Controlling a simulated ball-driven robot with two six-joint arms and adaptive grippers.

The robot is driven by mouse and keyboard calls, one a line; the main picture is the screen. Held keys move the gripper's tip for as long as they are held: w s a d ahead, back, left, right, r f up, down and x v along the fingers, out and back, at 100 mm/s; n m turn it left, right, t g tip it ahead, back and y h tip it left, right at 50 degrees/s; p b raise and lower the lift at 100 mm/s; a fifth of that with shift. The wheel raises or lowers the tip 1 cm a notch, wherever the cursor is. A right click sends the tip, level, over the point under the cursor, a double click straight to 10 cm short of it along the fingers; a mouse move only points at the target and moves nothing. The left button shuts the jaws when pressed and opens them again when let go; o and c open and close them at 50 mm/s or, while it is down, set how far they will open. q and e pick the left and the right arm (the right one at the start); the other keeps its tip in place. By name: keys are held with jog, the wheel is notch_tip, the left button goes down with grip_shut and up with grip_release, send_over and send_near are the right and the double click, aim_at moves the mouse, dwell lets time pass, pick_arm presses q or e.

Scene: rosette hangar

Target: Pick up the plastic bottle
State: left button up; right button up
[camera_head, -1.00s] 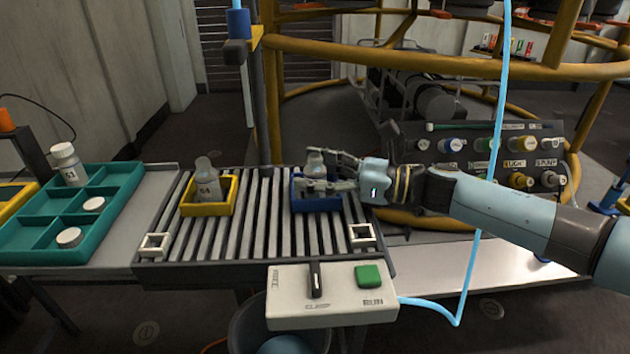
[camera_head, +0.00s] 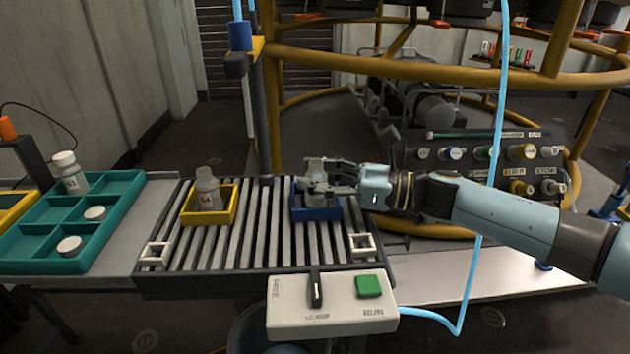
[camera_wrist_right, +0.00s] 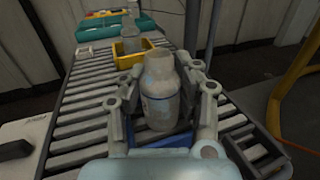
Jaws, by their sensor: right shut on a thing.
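A pale translucent plastic bottle (camera_wrist_right: 160,92) stands upright between the fingers of my right gripper in the right wrist view. My right gripper (camera_head: 330,178) is shut on the bottle (camera_head: 316,170) at the blue tray, and its fingers hide part of the bottle. The blue tray (camera_head: 318,214) sits on the roller conveyor; its rim also shows under the bottle in the right wrist view (camera_wrist_right: 178,141). I cannot tell whether the bottle's base is clear of the tray. A similar bottle (camera_head: 207,188) stands in a yellow tray (camera_head: 232,204). My left gripper is not in view.
A teal divided tray (camera_head: 125,192) at the left holds a white-capped bottle (camera_head: 72,174) and two white lids. A control box (camera_head: 335,308) with a lever and green button stands in front of the conveyor (camera_head: 262,240). A dark post (camera_head: 262,110) rises behind it.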

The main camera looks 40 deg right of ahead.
jog(key=r, duration=0.1)
jog(key=r+p, duration=0.1)
jog(key=s+r, duration=0.1)
jog(key=r, duration=0.1)
jog(key=shift+d+r+p, duration=0.1)
jog(key=shift+d+p, duration=0.2)
jog(key=shift+d, duration=0.1)
pick_arm(q)
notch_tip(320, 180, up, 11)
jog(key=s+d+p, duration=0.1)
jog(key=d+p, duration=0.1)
jog(key=p, duration=0.8)
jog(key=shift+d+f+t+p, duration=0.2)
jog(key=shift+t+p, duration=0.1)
jog(key=shift+p, duration=0.1)
pick_arm(e)
jog(key=s+d+r, duration=0.7)
jog(key=r, duration=0.4)
jog(key=shift+s+d, duration=0.15)
jog(key=shift+s, duration=0.05)
